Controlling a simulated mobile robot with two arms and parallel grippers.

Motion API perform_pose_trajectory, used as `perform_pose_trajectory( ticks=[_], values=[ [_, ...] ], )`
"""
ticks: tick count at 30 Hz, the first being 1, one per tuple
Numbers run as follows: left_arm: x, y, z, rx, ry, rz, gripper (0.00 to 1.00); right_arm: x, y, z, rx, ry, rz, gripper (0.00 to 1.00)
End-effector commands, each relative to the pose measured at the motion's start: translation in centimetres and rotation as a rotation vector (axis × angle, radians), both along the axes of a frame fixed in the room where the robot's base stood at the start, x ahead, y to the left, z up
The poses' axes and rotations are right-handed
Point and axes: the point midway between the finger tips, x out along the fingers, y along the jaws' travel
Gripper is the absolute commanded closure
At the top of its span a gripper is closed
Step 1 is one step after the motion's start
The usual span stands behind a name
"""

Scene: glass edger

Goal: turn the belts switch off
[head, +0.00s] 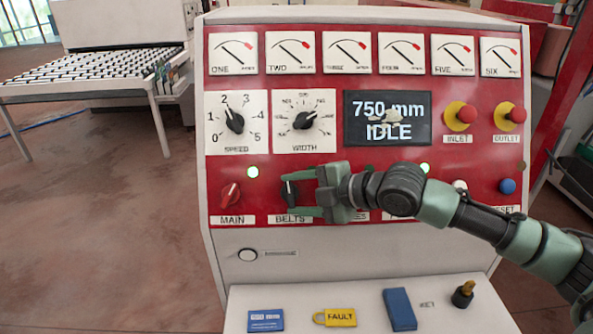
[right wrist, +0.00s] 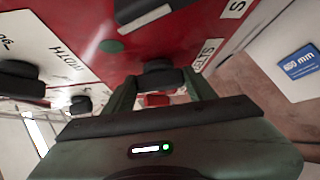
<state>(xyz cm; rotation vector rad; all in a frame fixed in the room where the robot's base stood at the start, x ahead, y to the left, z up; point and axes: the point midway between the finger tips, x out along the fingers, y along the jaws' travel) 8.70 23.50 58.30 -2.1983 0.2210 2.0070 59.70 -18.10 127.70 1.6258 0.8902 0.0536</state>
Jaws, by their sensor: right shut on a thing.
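The belts switch (head: 288,192) is a black knob on the red panel, above the label BELTS. My right gripper (head: 290,194) reaches in from the right, one finger above the knob and one below, and is shut on it. In the right wrist view the dark knob (right wrist: 160,72) sits between the two fingertips (right wrist: 158,84). The gripper partly covers the knob, so I cannot tell which way it is turned. My left gripper is not in view.
The speed dial (head: 235,120) and width dial (head: 304,120) are above. A display (head: 388,118) reads 750 mm IDLE. A shelf below holds a yellow FAULT tag (head: 340,317).

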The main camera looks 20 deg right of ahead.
Motion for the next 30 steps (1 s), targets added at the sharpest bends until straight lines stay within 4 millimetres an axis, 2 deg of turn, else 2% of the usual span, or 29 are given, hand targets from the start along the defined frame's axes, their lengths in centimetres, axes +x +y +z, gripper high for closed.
perform_pose_trajectory(
  ticks=[1, 2, 15, 30],
  values=[
    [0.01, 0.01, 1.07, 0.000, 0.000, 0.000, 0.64, 0.11, 0.09, 0.78, -0.030, 0.010, 0.020, 0.85],
    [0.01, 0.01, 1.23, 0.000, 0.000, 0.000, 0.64, 0.14, 0.11, 0.72, -0.051, 0.015, 0.032, 0.85],
    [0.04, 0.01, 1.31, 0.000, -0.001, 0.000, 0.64, 0.26, 0.20, 0.39, -0.273, 0.078, 0.163, 0.85],
    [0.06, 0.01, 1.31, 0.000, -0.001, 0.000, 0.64, 0.27, 0.16, 0.33, -0.322, 0.092, 0.191, 0.85]
  ],
)
